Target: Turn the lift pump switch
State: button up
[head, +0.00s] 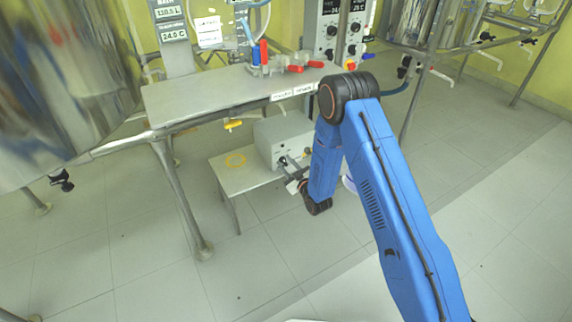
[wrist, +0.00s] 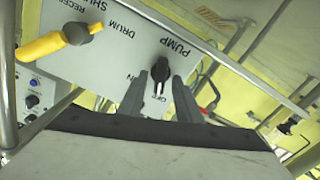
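The pump switch is a black knob (wrist: 160,70) with a white pointer, on a pale panel (wrist: 85,60) marked PUMP. The pointer faces the OFF label. My gripper (wrist: 161,76) is open, with its two dark fingertips on either side of the knob in the picture. A gap shows between the knob and each finger; I cannot tell how deep the fingertips reach. In the head view, my gripper (head: 294,185) is low, by the front of a pale box (head: 283,130) on a low table. My arm hides part of the box front there.
A yellow valve handle (wrist: 40,47) sits on the panel left of the knob in the wrist view. In the head view, a steel table (head: 205,98) stands above the low table (head: 232,180), with metal legs nearby. Floor at the right is open.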

jog(key=c, duration=0.7)
jog(key=shift+m, duration=0.4)
jog(key=m, duration=1)
jog(key=shift+w+d+m, duration=0.15)
jog(key=shift+d+m, duration=0.15)
jog(key=shift+d, duration=0.05)
jog(key=shift+f, duration=0.1)
jog(key=o, duration=0.7)
